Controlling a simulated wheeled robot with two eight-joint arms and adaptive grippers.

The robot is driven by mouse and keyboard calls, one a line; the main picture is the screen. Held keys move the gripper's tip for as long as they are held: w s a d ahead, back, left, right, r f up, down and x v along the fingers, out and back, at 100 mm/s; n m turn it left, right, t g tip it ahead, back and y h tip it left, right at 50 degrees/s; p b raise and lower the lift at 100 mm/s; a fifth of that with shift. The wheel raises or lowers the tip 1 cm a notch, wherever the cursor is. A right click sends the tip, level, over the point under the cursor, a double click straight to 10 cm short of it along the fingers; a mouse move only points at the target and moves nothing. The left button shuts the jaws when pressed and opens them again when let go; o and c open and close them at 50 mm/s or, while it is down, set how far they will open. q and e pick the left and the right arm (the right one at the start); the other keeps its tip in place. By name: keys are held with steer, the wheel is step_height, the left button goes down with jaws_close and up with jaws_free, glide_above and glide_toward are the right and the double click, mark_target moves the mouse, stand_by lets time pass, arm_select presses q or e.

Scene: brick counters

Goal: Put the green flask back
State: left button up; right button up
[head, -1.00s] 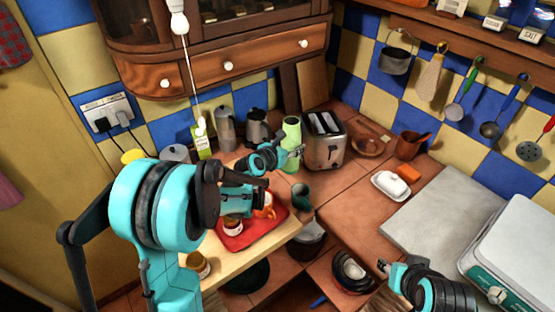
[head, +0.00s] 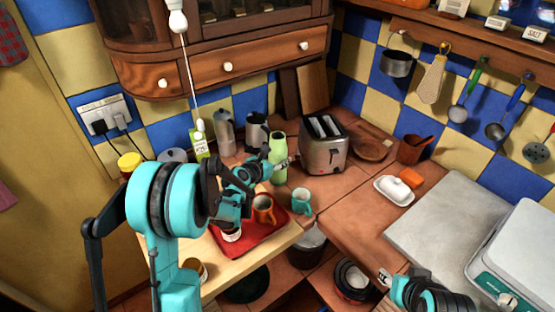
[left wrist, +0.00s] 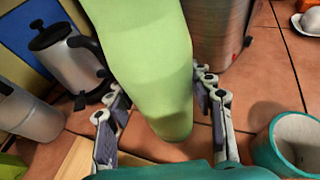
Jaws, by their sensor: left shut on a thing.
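The green flask (head: 278,168) is upright on the counter side, left of the toaster, and shows large in the left wrist view (left wrist: 150,60). My left gripper (head: 283,162) is shut on the flask, with a finger on each side of it in the left wrist view (left wrist: 160,90). I cannot tell whether the flask's base touches the tiles. My right gripper (head: 384,276) is low in the head view, away from the flask, and its jaws are too small to read.
A toaster (head: 322,150) stands right of the flask. Metal pots (head: 257,132) stand behind it. A teal mug (head: 301,202) is in front, beside a red tray (head: 262,238) with an orange mug (head: 263,210). A butter dish (head: 393,190) lies to the right.

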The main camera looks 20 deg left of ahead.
arm_select(q)
steer(key=shift+f, duration=0.15)
steer(key=o, duration=1.6)
